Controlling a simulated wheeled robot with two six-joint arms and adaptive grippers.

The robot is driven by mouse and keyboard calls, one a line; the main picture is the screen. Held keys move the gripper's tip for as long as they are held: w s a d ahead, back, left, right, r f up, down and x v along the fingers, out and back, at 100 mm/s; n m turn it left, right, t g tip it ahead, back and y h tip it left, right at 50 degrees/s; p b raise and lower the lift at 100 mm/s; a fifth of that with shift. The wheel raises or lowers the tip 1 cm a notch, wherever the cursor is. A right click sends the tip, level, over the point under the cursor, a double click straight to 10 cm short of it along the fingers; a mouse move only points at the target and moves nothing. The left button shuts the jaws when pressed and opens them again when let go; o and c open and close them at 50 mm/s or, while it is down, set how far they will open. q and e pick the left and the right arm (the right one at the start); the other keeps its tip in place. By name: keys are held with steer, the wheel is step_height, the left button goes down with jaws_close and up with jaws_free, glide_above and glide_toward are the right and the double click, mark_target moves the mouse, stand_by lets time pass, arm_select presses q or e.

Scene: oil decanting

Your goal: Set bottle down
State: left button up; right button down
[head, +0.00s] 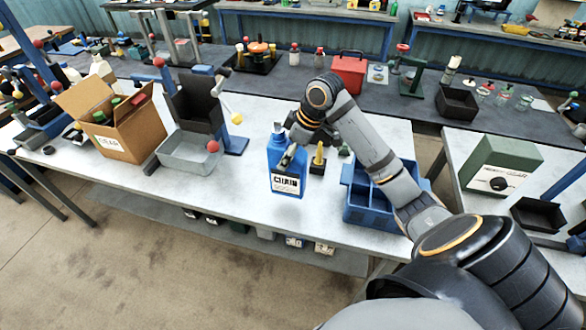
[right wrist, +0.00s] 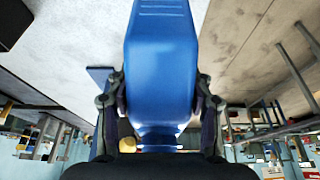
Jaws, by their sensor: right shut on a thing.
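A blue bottle (head: 284,178) with a white label reading CHAIN is upright over the pale worktop in the head view. My right gripper (head: 291,152) reaches it from behind and to the right and is shut on it. In the right wrist view the bottle (right wrist: 162,60) fills the space between the two fingers (right wrist: 160,105), one pressed on each side. I cannot tell whether the bottle's base touches the worktop. My left gripper is not in view.
A clear tray (head: 185,160) and a cardboard box (head: 125,130) stand left of the bottle. A small black stand (head: 317,166) with a yellow item is close at its right. A blue divided bin (head: 372,212) stands further right. The worktop (head: 235,195) in front is bare.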

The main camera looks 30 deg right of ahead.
steer(key=f, duration=0.2)
steer(key=d+f+p, duration=0.1)
steer(key=f, duration=0.1)
steer(key=d+f, duration=0.1)
steer(key=shift+w+d+f+p, duration=0.2)
steer(key=shift+w+f+p, duration=0.2)
steer(key=shift+a, duration=0.1)
steer(key=c, duration=0.5)
jaws_free()
steer(key=shift+s+f, duration=0.1)
steer(key=b+v, duration=0.2)
steer(key=v, duration=1)
steer(key=shift+b, duration=0.3)
